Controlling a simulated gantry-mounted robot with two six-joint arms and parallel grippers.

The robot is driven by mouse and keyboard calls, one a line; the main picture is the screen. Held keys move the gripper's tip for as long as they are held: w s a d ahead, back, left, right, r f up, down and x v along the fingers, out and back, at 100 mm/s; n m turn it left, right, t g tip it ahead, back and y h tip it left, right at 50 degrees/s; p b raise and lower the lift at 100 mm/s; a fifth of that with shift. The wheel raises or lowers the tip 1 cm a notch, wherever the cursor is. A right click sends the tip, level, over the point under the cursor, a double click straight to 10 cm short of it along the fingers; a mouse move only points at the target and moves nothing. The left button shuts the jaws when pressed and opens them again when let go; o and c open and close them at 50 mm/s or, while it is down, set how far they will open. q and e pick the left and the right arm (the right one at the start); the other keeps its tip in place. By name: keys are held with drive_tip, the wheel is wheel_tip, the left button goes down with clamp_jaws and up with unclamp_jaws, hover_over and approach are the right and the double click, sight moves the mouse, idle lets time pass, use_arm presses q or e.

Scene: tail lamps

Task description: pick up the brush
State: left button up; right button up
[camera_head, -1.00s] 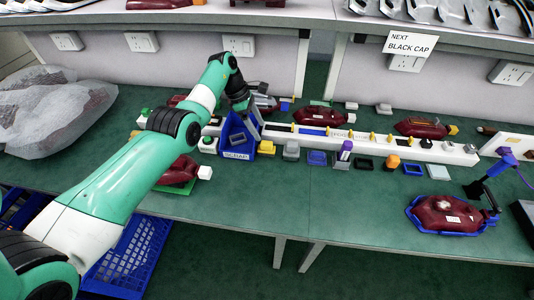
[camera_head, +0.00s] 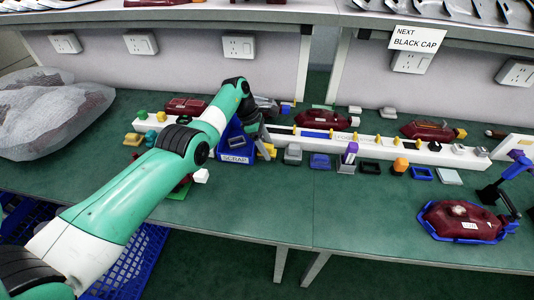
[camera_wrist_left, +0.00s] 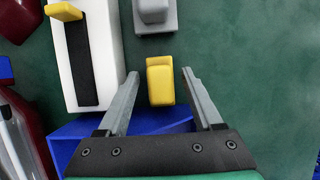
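My left gripper (camera_head: 264,148) is beside the blue SCRAP bin (camera_head: 236,157), pointing down. In the left wrist view its two grey fingers (camera_wrist_left: 158,90) are spread apart, with a small yellow block (camera_wrist_left: 160,82) between them; neither finger clearly touches it. The block is partly hidden behind the gripper in the head view. I cannot tell whether this block is the brush; no bristles show. My right gripper is not in view.
A long white rail (camera_head: 385,147) with yellow pegs runs behind the gripper. A grey block (camera_head: 293,153) and a purple-topped piece (camera_head: 350,150) stand to the right. A dark red lamp (camera_head: 462,220) sits in a blue holder. The front green table (camera_head: 300,205) is clear.

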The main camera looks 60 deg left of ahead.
sight(271, 146)
use_arm(q)
clamp_jaws()
drive_tip(key=shift+r+p, duration=0.6)
drive_tip(key=shift+r, duration=0.05)
wheel_tip(271, 146, up, 3)
drive_tip(key=shift+f+p, duration=0.15)
drive_tip(key=shift+p, duration=1)
drive_tip(key=p, duration=0.2)
drive_tip(key=s+d+r+p, duration=0.1)
drive_tip(key=p, duration=0.1)
drive_tip(key=shift+s+r, duration=0.1)
drive_tip(key=shift+r, duration=0.2)
drive_tip(key=s+d+r+p, duration=0.7)
drive_tip(key=s+p, duration=0.2)
drive_tip(key=p, duration=0.6)
drive_tip(key=shift+s+d+r, duration=0.15)
drive_tip(key=shift+s+d, duration=0.2)
drive_tip(key=shift+d, duration=0.05)
